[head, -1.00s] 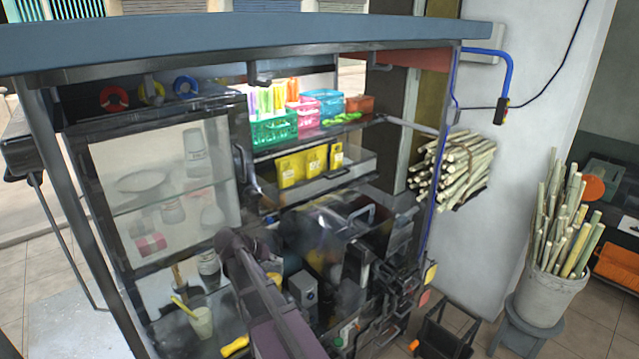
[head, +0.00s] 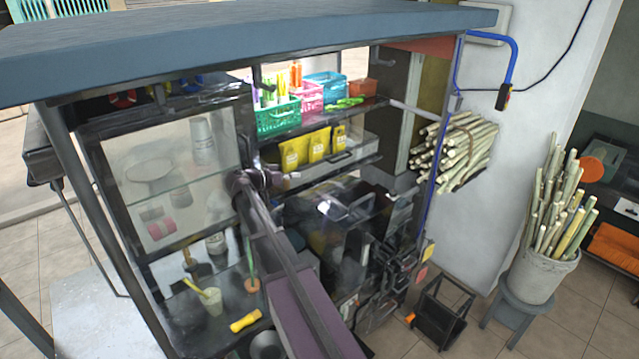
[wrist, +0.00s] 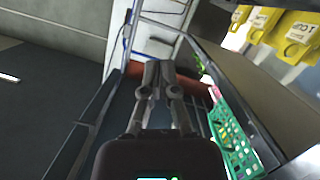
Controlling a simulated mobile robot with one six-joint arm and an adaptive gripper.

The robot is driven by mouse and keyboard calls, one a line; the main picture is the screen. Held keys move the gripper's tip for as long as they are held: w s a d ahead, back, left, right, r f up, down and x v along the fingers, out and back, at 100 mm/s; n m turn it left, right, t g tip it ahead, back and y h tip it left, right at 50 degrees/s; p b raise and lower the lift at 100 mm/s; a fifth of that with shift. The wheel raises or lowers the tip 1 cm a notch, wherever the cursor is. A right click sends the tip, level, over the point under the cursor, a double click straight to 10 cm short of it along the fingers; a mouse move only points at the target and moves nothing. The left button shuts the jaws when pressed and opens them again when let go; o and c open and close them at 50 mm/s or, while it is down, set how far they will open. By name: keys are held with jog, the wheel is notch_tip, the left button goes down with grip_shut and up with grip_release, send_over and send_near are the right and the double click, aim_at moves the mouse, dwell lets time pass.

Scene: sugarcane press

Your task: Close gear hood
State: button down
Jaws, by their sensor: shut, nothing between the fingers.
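The gear hood (head: 350,203) appears to be the dark, glossy cover with a pale handle in the middle of the press stall, in the head view. Its lower edge and hinge side are hard to make out among the dark machine parts. My gripper (head: 290,176) is above and left of the hood's handle, in front of the shelf, and apart from the handle in the picture. In the wrist view my gripper (wrist: 158,66) has its fingers together with nothing between them. I cannot make out the hood in the wrist view.
A glass cabinet (head: 165,180) stands left. A cup (head: 211,302) sits on the counter below it.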

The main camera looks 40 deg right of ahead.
aim_at(321, 189)
jog(key=shift+d, duration=0.1)
jog(key=b+x, duration=0.1)
jog(key=x, duration=0.2)
jog(key=b+x, duration=0.1)
jog(key=x, duration=0.2)
jog(key=f+b+x, duration=0.1)
jog(key=x, duration=0.3)
jog(key=shift+s+f, duration=0.1)
jog(key=shift+s, duration=0.1)
jog(key=shift+s+f+b, duration=0.3)
jog(key=shift+f+b, duration=0.35)
jog(key=shift+b, duration=0.1)
jog(key=shift+s+f+b, duration=0.3)
jog(key=shift+f+b, duration=0.35)
jog(key=shift+b, duration=0.1)
